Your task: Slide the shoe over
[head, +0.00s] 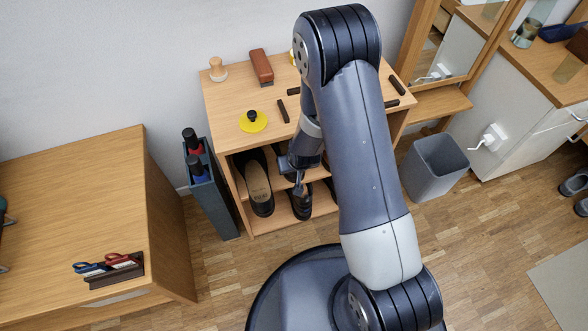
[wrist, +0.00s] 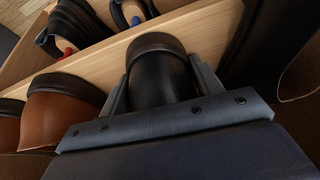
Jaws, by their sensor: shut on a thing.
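My gripper (head: 299,187) reaches into the open front of the wooden shelf unit (head: 239,97). In the wrist view my gripper (wrist: 160,88) has one finger on each side of a black shoe (wrist: 158,80) and is shut on its rounded end. The same black shoe (head: 300,207) shows in the head view, partly hidden by the gripper. Another black shoe with a tan insole (head: 258,182) stands to its left. Brown shoes (wrist: 62,112) stand beside the held shoe in the wrist view. The arm hides much of the shelf's right side.
A yellow disc with a black knob (head: 253,121), a brush (head: 261,66) and short black bars lie on the shelf top. A dark narrow holder with bottles (head: 208,185) stands to the left. A grey bin (head: 434,167) stands to the right. A wooden board (wrist: 110,62) runs behind the shoes.

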